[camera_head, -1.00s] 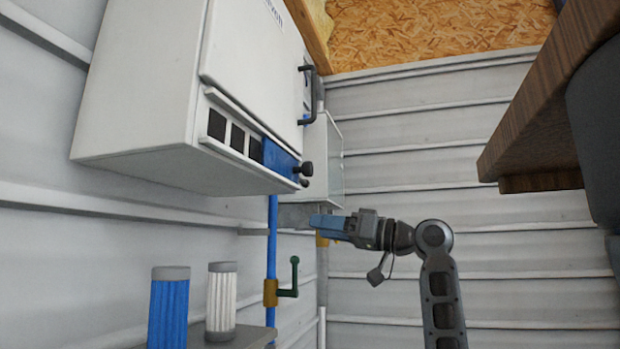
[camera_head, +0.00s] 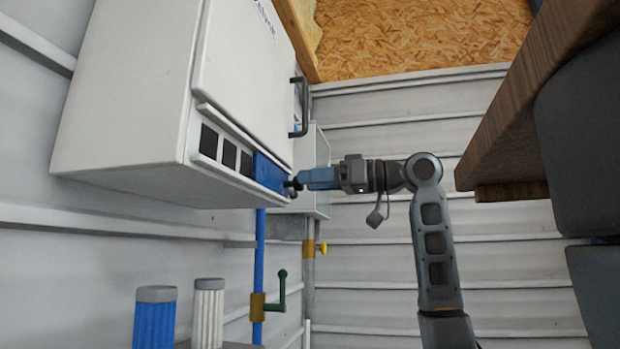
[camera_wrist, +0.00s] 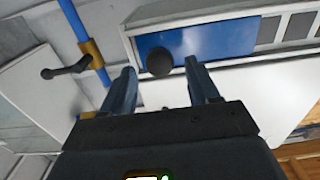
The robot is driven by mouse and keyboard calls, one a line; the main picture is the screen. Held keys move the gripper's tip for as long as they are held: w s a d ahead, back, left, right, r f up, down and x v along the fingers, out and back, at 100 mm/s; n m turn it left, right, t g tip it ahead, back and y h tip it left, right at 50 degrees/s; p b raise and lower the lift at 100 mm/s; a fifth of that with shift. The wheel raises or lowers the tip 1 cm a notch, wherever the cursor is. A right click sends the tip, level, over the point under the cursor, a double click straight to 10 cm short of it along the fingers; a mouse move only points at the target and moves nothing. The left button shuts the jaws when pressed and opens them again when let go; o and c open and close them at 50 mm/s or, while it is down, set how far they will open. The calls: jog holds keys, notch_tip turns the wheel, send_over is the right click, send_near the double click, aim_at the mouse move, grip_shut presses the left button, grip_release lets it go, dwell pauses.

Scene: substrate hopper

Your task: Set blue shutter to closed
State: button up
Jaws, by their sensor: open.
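The blue shutter (camera_head: 268,172) is a flat blue plate at the right end of a slot row on the white hopper's lower front. Dark openings show uncovered to its left. A black round knob on the shutter (camera_wrist: 159,62) shows in the wrist view, between my finger tips. My gripper (camera_head: 298,181) has blue fingers and reaches the knob from the right in the head view. In the wrist view my gripper (camera_wrist: 162,88) is open, with one finger on each side of the knob and gaps between; contact cannot be told.
The white hopper (camera_head: 130,110) has a black door handle (camera_head: 299,108) above the shutter. A blue pipe with a green valve handle (camera_head: 281,290) runs below. Blue and white ribbed cylinders stand lower left. A wooden tabletop (camera_head: 520,100) overhangs at right.

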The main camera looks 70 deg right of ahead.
jog(key=shift+w, duration=0.65)
grip_shut()
jog(key=shift+a, duration=0.1)
